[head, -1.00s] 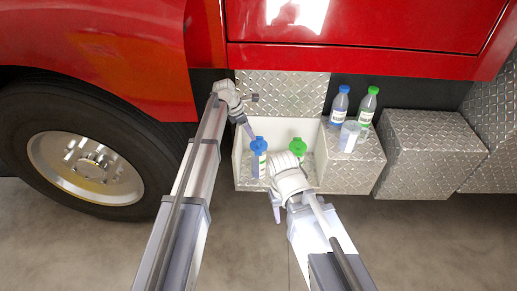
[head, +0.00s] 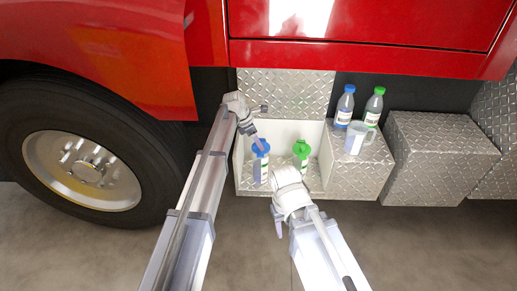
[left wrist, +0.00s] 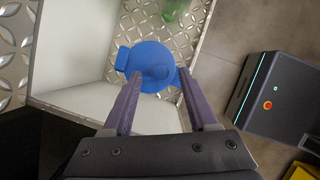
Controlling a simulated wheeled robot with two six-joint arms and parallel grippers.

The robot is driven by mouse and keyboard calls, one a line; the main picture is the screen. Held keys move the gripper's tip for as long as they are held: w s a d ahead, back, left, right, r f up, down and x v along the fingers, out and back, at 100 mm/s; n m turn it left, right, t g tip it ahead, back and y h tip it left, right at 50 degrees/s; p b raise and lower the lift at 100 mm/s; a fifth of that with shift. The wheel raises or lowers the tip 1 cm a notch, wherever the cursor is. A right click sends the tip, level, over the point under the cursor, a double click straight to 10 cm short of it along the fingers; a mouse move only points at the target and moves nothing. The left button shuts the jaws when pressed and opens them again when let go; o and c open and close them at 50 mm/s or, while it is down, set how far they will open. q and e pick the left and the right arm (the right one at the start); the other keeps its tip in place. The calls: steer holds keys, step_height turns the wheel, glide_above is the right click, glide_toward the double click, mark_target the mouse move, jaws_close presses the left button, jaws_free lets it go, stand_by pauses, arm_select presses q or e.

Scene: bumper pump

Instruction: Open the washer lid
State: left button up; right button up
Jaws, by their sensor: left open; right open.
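A white filler neck with a blue lid (head: 261,147) stands in the left part of the open compartment (head: 237,172) under the truck's red body. A second neck with a green lid (head: 301,149) stands to its right. Both lids look closed; the lettering is too small to read. My left gripper (head: 257,141) is open just above the blue lid. In the left wrist view the blue lid (left wrist: 152,62) lies at the fingertips, its round part between them and its tab towards the left; contact cannot be told. My right gripper (head: 279,227) is low, in front of the compartment, and empty.
A blue-capped bottle (head: 344,107), a green-capped bottle (head: 373,107) and a clear jug (head: 355,138) stand on the diamond-plate step to the right. A raised diamond-plate panel (head: 285,93) is behind the compartment. The large wheel (head: 88,172) is at left.

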arm_select(q)
steer(key=shift+w+d+f, duration=0.1)
steer(key=shift+d+f, duration=0.1)
steer(key=shift+f, duration=0.25)
steer(key=shift+c, duration=0.3)
jaws_close()
stand_by(0.9)
